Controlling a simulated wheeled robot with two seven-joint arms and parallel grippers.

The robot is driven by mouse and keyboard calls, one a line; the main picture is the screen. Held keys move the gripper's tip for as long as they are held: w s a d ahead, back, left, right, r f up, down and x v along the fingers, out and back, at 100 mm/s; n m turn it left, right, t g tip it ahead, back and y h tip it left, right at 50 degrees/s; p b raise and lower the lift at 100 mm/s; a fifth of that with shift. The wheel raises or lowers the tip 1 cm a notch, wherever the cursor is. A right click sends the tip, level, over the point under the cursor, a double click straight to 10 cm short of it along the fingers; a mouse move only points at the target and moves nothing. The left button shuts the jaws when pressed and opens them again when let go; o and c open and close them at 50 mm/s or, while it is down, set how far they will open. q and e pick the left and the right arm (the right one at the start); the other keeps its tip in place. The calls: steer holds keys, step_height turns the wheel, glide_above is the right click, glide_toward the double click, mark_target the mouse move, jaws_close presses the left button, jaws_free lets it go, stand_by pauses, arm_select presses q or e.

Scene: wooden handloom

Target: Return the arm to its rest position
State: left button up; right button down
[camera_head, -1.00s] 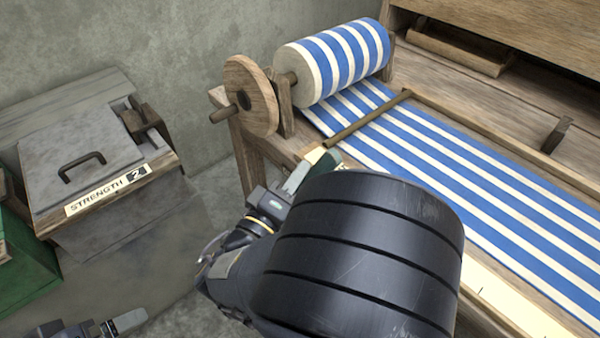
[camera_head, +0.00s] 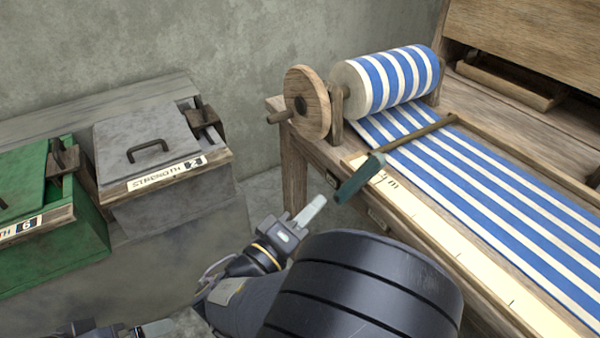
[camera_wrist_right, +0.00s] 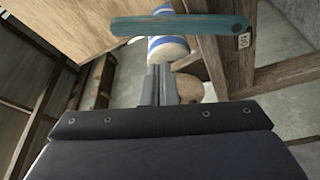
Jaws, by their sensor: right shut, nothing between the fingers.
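My right gripper (camera_head: 313,210) is shut and empty, in front of the loom's front edge in the head view. Its closed fingers (camera_wrist_right: 163,85) point away from the camera in the right wrist view. A dark teal bar (camera_head: 358,178) is at the loom's front edge, just beyond the fingertips and apart from them in the head view. The bar (camera_wrist_right: 180,25) crosses above the fingertips in the right wrist view, with a hole at one end. My left gripper (camera_head: 150,329) shows only partly at the bottom left edge; its jaw state is unclear.
The wooden loom (camera_head: 300,170) carries a blue-and-white striped cloth roll (camera_head: 390,80) and a wooden crank wheel (camera_head: 307,102). A grey lidded box (camera_head: 150,135) labelled "STRENGTH" and a green box (camera_head: 50,255) stand at left. Floor shows between boxes and loom.

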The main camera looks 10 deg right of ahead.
steer(key=s+d+f+m+g+y, duration=0.2)
steer(key=s+d+f+g+y, duration=0.4)
steer(key=d+f+g, duration=0.5)
steer(key=s+m+y, duration=0.1)
steer(key=s+y, duration=0.7)
steer(key=y, duration=0.2)
step_height(320, 180, up, 26)
steer(key=a+m+t+y+p, duration=0.1)
steer(key=m+t+y+p, duration=0.1)
steer(key=p, duration=2)
steer(key=t+y, duration=0.1)
steer(key=t, duration=0.1)
steer(key=shift+a+t, duration=0.2)
steer(key=shift+t, duration=0.1)
